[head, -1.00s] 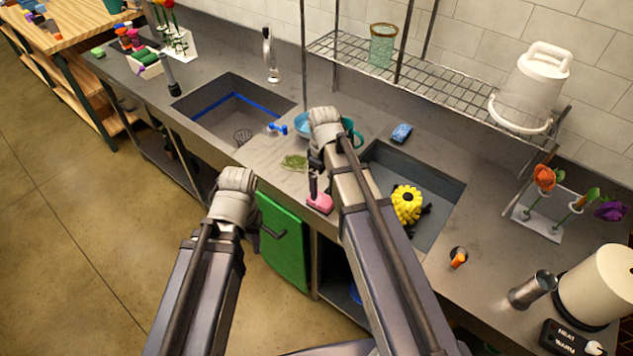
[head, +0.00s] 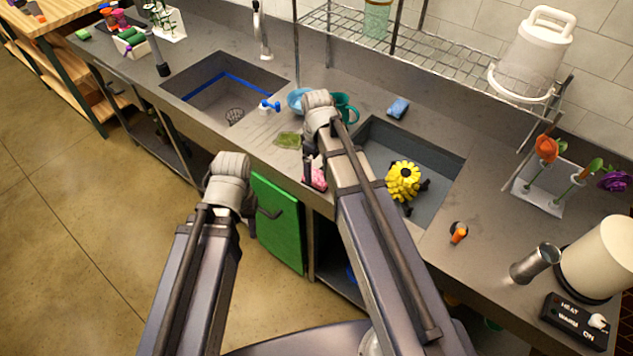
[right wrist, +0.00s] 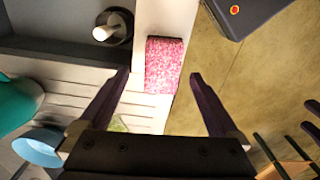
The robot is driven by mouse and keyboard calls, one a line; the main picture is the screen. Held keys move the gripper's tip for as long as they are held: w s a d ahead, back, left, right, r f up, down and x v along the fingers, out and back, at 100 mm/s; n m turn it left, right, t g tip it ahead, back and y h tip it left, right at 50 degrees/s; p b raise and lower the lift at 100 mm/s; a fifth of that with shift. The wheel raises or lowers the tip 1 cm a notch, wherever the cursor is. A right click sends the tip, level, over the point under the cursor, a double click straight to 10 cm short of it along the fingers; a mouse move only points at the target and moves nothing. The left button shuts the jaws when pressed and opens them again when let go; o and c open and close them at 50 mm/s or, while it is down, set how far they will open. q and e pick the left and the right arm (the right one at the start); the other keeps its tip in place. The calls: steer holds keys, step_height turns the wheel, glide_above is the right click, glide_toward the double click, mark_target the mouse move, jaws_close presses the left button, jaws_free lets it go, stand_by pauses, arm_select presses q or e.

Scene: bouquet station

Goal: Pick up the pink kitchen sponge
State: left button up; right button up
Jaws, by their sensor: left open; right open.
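The pink sponge (head: 318,180) lies at the front edge of the counter, between the two sinks, partly hidden by my right gripper in the head view. In the right wrist view the sponge (right wrist: 164,65) is a speckled pink block just beyond and between the fingertips. My right gripper (right wrist: 162,82) is open and empty, with its fingers pointing at the sponge and apart from it. My left gripper (head: 268,214) is open and empty, in front of the counter near the green cabinet door.
A green cloth (head: 288,140), a light blue bowl (head: 297,99) and a teal mug (head: 346,108) are near the sponge. The right sink (head: 440,175) holds a yellow flower-like thing (head: 403,181). A blue sponge (head: 398,108) lies behind it. Open floor lies at the left.

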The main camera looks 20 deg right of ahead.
mark_target(316, 176)
step_height(316, 176, down, 4)
steer(key=b, duration=0.3)
steer(key=shift+s+a, duration=0.15)
steer(key=shift+r, duration=0.1)
steer(key=shift+c, duration=0.4)
steer(key=c, duration=1.3)
